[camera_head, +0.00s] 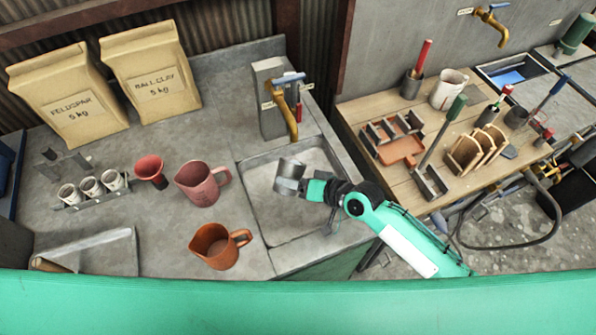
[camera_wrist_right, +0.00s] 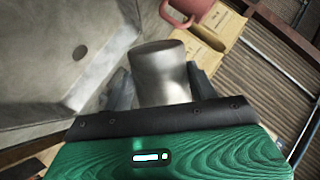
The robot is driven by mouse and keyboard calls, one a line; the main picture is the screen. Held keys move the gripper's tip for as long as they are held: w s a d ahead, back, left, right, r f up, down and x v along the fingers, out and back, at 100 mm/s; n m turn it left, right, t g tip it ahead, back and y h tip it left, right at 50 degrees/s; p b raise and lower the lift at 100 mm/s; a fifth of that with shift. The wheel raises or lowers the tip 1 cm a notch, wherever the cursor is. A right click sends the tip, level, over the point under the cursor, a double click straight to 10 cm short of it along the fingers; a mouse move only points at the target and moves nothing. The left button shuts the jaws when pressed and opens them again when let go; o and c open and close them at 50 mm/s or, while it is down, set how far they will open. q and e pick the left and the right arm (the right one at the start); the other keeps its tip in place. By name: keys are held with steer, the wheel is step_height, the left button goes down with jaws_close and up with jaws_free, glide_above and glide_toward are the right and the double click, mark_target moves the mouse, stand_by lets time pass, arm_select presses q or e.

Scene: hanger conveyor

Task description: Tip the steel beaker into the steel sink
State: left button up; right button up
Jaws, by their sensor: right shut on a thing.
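The steel beaker (camera_head: 288,177) is in the jaws of my right gripper (camera_head: 304,187), above the steel sink (camera_head: 262,219) in the head view. In the right wrist view the beaker (camera_wrist_right: 162,75) sits between the two fingers (camera_wrist_right: 160,95), which are shut on its sides. The beaker looks tilted, but I cannot tell how far, and its contents do not show. The sink basin with its dark drain hole fills the left of the wrist view (camera_wrist_right: 60,75). My left gripper is not in view.
A brass tap (camera_head: 289,118) rises behind the sink. A pink jug (camera_head: 202,184), an orange jug (camera_head: 219,246) and a red cup (camera_head: 151,171) stand on the counter left of it. A wooden bench (camera_head: 405,188) with tools is at right.

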steer(key=shift+m+g, duration=0.3)
steer(key=shift+m+g, duration=0.3)
steer(key=shift+m, duration=0.1)
steer(key=shift+w, duration=0.1)
stand_by(0.5)
steer(key=shift+w+m+y, duration=0.15)
steer(key=shift+m+y, duration=0.15)
steer(key=shift+m, duration=0.1)
steer(key=shift+d+f+g, duration=0.1)
steer(key=shift+g, duration=0.2)
steer(key=shift+m, duration=0.4)
